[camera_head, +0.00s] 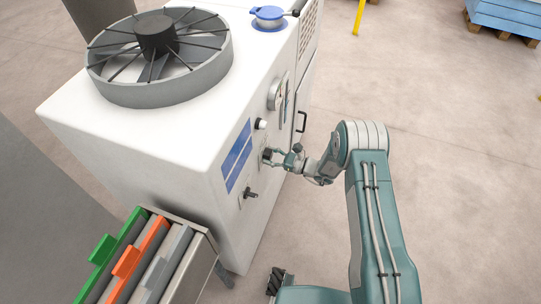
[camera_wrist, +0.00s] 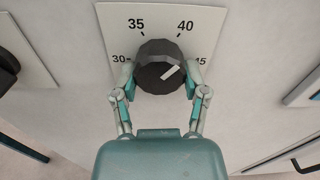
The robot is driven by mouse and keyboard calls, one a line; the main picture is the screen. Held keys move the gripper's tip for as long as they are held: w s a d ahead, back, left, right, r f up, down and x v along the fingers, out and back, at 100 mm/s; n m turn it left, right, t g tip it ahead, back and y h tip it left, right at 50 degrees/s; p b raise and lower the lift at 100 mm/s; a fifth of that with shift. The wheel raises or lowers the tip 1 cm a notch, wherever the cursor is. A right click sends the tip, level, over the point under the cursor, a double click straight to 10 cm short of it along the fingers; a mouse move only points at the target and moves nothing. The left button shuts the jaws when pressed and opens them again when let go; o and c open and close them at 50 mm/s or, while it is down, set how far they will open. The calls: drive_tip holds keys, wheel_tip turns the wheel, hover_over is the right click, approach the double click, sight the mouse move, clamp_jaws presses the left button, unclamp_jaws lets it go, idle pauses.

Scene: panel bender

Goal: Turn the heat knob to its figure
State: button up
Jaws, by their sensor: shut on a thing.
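The heat knob (camera_wrist: 157,64) is dark and faceted, on a white dial plate (camera_wrist: 205,22) with the figures 30, 35, 40 and 45. Its white pointer mark slants up to the right, between 40 and 45 and seemingly nearer 45. My gripper (camera_wrist: 160,84) is shut on the knob, one finger on each side. In the head view my gripper (camera_head: 273,157) reaches the front of the white machine (camera_head: 180,150), and the knob is mostly hidden behind the fingers there.
A blue panel (camera_head: 237,155) and a black lever (camera_head: 251,194) sit beside the gripper on the machine front. A gauge (camera_head: 276,93) and a black handle (camera_head: 301,122) are near it. A rack with green, orange and grey plates (camera_head: 127,262) stands at lower left.

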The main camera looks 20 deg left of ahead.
drive_tip(key=m, duration=0.5)
drive_tip(key=shift+r, duration=0.15)
drive_tip(key=shift+m, duration=2.5)
drive_tip(key=o, duration=1.1)
drive_tip(key=shift+a, duration=0.1)
drive_tip(key=shift+o, duration=0.2)
drive_tip(key=s+d, duration=0.1)
drive_tip(key=d, duration=1.1)
